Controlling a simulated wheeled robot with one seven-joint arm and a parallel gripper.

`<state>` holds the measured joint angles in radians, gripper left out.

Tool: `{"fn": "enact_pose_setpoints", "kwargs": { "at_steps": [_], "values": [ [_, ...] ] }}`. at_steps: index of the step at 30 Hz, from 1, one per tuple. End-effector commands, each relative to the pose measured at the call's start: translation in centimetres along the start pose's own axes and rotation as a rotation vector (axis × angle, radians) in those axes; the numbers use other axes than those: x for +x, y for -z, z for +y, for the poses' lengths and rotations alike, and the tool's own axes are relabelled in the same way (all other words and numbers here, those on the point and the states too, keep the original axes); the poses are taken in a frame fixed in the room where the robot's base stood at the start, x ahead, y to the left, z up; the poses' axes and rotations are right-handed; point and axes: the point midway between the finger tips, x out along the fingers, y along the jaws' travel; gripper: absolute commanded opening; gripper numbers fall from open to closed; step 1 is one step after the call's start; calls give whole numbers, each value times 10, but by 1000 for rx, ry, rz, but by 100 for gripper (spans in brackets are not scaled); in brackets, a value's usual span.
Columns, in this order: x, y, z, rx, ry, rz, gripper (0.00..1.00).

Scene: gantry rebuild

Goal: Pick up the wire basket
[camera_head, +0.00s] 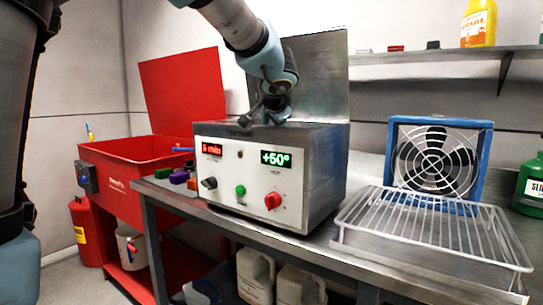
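My gripper (270,112) is over the top of the steel bench unit (243,180), pointing down. Its fingertips are small and partly lost against the unit's top edge, so I cannot tell whether they are open or hold something. No wire basket shows clearly at my gripper. The inside of the unit is hidden behind its front panel. A white wire rack (438,236), shallow and basket-like, lies on the right of the bench, well apart from my gripper. I cannot tell whether it is the basket meant.
The unit's steel lid (318,75) stands raised behind my gripper. A blue fan (437,160) stands behind the wire rack. A green bottle (530,188) is at the far right. A wall shelf (440,56) hangs above. A red tank (130,165) stands left.

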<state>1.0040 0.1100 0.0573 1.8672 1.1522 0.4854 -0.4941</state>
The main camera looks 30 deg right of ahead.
Motion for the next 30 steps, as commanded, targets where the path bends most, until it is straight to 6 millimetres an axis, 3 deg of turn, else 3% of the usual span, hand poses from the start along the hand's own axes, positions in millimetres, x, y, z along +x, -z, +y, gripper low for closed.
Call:
{"fn": "enact_pose_setpoints", "kwargs": {
  "at_steps": [6,20,30],
  "values": [
    [0,0,0,-1,0,1,52],
    [0,0,0,-1,0,1,0],
    [0,0,0,-1,-1,1,0]
  ]
}}
